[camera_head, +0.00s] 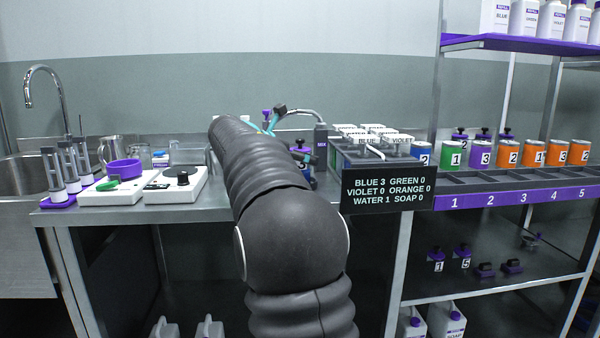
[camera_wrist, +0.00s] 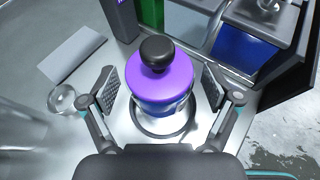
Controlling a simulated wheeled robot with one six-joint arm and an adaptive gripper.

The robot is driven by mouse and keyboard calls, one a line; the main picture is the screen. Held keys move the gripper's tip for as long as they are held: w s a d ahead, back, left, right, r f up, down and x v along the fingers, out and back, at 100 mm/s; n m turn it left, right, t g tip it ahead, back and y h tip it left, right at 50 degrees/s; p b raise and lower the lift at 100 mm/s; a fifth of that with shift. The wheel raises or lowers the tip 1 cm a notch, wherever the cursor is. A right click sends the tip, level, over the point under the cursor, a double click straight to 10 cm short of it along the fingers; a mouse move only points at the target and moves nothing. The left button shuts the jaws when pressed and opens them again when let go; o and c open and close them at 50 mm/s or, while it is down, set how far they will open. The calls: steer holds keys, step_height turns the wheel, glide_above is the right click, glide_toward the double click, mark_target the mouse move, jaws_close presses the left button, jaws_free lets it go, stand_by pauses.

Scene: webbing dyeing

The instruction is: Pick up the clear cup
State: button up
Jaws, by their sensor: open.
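In the wrist view my gripper (camera_wrist: 159,88) is open, with one finger on each side of a purple-lidded vessel (camera_wrist: 150,88) with a black knob. Gaps show between the fingers and the vessel. It stands upright on a light surface inside a dark ring, its lower body mostly hidden under the lid. A small clear round object (camera_wrist: 62,98) lies left of the left finger; I cannot tell whether it is the clear cup. In the head view a clear container (camera_head: 187,153) stands behind the scale.
A blue container (camera_wrist: 243,50) and a grey rack are close at the upper right in the wrist view. A grey flat plate (camera_wrist: 74,54) lies at the left. In the head view, a sign (camera_head: 388,189) hangs at the counter's front, beside a shelf of numbered cans (camera_head: 508,153).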

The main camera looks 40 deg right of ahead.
steer(key=c, duration=1.2)
steer(key=shift+c, duration=1.1)
steer(key=shift+r, duration=0.15)
